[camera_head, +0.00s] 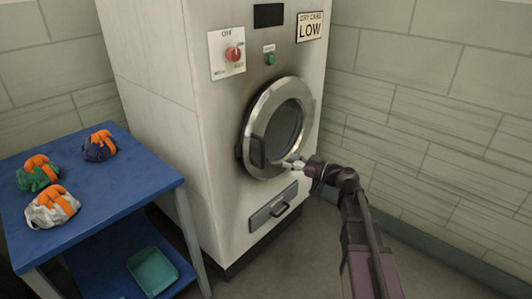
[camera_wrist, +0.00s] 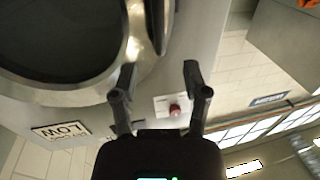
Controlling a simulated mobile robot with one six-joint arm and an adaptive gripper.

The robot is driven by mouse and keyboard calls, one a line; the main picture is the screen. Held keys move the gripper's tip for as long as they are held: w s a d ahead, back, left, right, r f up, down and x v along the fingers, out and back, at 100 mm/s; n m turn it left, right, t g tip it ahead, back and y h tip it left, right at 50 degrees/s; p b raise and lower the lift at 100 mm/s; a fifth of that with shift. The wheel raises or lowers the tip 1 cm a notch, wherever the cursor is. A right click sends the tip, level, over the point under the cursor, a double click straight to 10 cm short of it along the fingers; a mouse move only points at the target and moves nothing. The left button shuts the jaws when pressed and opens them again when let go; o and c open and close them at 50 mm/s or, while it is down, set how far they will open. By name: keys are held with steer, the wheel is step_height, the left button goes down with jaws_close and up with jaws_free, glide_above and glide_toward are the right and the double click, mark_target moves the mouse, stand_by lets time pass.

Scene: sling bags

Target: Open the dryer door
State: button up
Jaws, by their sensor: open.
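The dryer (camera_head: 215,140) is a pale metal cabinet with a round door (camera_head: 249,122). The door has a shiny metal ring and dark glass and looks closed. Its dark handle (camera_head: 257,152) is at the left edge of the ring. My gripper (camera_head: 289,163) is in front of the lower part of the door, right of the handle. In the wrist view my gripper (camera_wrist: 159,78) has its two fingers apart with nothing between them. There the handle (camera_wrist: 158,25) lies beyond the fingertips, beside the ring (camera_wrist: 70,94). Contact cannot be made out.
A blue table (camera_head: 115,180) at the left holds several bundled bags with orange straps. A teal tray (camera_head: 153,270) sits on its lower shelf. A red knob (camera_head: 233,54) and green button (camera_head: 270,59) are above the door. A drawer (camera_head: 272,208) is below. Tiled wall stands at right.

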glide_above(263, 167)
steer(key=shift+w, duration=0.35)
stand_by(0.3)
